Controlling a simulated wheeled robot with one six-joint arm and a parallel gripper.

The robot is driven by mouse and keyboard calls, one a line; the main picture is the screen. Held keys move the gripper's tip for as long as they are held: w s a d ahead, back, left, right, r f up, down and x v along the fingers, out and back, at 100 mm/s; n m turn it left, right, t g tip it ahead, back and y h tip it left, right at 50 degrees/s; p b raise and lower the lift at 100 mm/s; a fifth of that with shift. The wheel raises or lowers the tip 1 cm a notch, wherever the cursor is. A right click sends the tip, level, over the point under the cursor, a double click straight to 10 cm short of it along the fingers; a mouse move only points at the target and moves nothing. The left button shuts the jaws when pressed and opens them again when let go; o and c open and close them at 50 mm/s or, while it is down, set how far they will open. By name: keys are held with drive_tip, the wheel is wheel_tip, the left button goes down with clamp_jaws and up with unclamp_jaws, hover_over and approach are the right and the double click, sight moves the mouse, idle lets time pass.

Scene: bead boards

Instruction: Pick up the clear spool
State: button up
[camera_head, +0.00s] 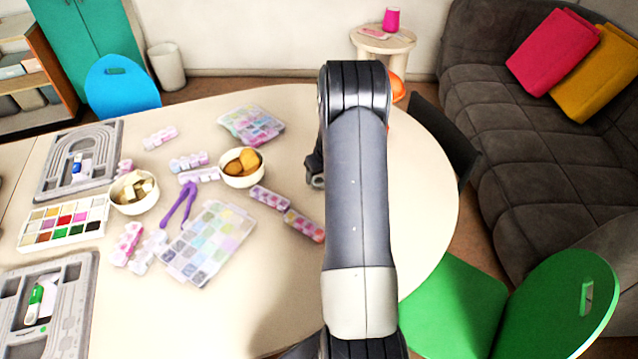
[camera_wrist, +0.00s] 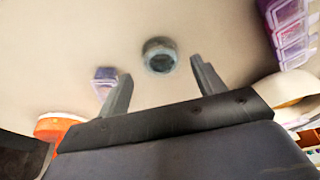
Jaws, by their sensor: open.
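A small round spool (camera_wrist: 160,55) lies on the table in the wrist view, with a pale, clear-looking rim and a dark centre. My gripper (camera_wrist: 157,78) is open and empty in the wrist view. The spool is just beyond the fingertips, roughly in line with the gap between them, and apart from both fingers. In the head view my arm covers the spool, and the gripper's fingers do not show clearly.
A small purple-topped container (camera_wrist: 104,80) lies close to the left finger. Purple bead boxes (camera_wrist: 290,30) and a pale bowl (camera_wrist: 285,90) are at the right. In the head view, a bowl of biscuits (camera_head: 228,178) and bead cases (camera_head: 205,240) stand left of my arm.

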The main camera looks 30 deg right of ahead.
sight(319, 179)
drive_tip(key=shift+b+x, duration=0.3)
drive_tip(key=shift+x, duration=1.25)
drive_tip(key=shift+a, duration=0.1)
drive_tip(key=shift+c, duration=0.4)
drive_tip(key=c, duration=0.8)
drive_tip(key=shift+c, duration=0.2)
